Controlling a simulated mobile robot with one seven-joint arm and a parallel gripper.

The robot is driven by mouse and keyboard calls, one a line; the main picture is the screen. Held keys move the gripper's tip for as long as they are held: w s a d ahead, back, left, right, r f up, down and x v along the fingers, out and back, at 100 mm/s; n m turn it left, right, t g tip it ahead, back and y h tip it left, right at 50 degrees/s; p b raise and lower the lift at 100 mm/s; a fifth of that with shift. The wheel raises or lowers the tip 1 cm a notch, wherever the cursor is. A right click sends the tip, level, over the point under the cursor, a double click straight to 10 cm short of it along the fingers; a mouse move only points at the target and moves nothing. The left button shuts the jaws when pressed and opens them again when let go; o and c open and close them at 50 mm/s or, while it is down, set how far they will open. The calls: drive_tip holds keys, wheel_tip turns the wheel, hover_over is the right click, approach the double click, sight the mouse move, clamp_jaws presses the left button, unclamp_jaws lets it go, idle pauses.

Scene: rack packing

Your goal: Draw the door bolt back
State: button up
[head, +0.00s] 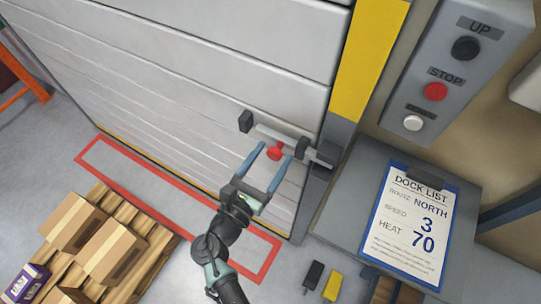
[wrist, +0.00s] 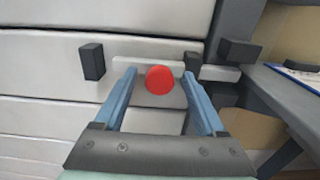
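The door bolt (head: 318,157) is a grey bar lying across the right side of the grey slatted door (head: 200,75). A red knob (head: 275,152) sticks out from it; it also shows in the wrist view (wrist: 159,80). A dark block (head: 245,121) stands at the bar's left end, and dark brackets sit at its right, by the door frame. My gripper (head: 271,150) is open, with its two blue fingers on either side of the knob. In the wrist view the knob sits between the fingers, with a gap on each side, nearer the right one.
A control box (head: 455,65) with UP, STOP and another button is on the right wall. A grey desk (head: 345,200) holds a dock list clipboard (head: 412,222). A pallet (head: 150,245) with cardboard boxes stands lower left, near a red floor outline (head: 262,270).

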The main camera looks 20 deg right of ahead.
clamp_jaws()
idle(1.3)
